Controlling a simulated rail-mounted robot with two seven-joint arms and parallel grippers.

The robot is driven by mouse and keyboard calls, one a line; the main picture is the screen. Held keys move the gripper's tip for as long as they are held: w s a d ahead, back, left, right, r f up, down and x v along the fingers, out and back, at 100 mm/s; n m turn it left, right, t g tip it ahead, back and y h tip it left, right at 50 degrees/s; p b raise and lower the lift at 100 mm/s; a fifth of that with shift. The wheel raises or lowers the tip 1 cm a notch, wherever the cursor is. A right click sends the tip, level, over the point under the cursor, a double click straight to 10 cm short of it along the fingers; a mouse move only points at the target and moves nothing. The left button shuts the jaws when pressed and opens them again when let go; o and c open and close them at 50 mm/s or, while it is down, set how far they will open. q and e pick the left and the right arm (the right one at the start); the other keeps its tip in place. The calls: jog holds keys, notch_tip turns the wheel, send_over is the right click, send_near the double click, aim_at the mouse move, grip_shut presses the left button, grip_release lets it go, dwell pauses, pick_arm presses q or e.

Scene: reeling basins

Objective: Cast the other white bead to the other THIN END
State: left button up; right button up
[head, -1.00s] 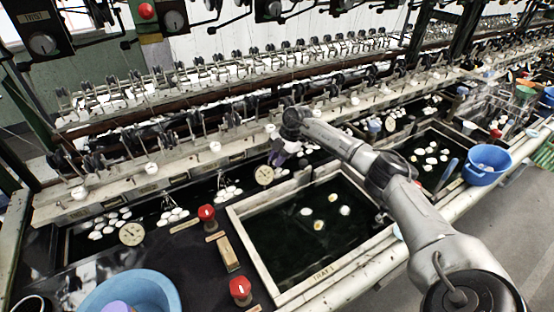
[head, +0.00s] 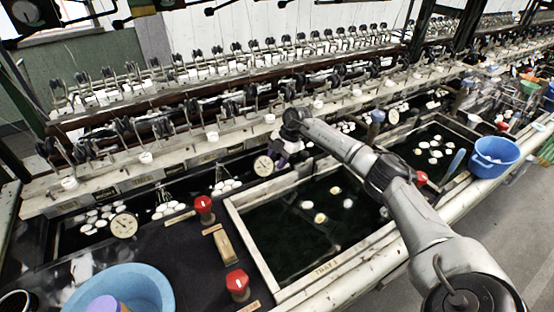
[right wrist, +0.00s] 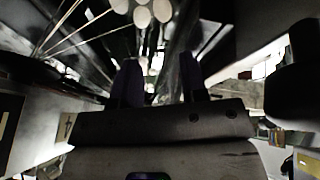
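Small white cups or beads stand along the pale ledge behind the basin, among them one (head: 269,118) by my right wrist and others to the left (head: 212,136) (head: 146,157). I cannot tell which is the task's bead. Clusters of white cocoons float in the dark water, some with threads rising, at centre (head: 226,186) and left (head: 165,210). My right gripper (head: 282,160) points down over the basin beside the right dial. In the right wrist view its purple fingers (right wrist: 158,84) are apart, with cocoons (right wrist: 141,14) and pale threads beyond. My left gripper is out of view.
A wooden-framed tray (head: 236,222) with a few cocoons lies in front. A blue bucket (head: 494,156) is at right. Upright guides line the ledge.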

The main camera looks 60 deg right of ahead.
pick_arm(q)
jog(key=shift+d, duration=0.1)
pick_arm(e)
jog(key=shift+o, duration=0.7)
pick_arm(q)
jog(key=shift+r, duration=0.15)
pick_arm(e)
jog(key=shift+s+d+r, duration=0.1)
jog(key=shift+r, duration=0.2)
pick_arm(q)
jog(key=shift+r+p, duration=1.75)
jog(key=shift+p, duration=0.15)
pick_arm(e)
jog(key=v, duration=1.3)
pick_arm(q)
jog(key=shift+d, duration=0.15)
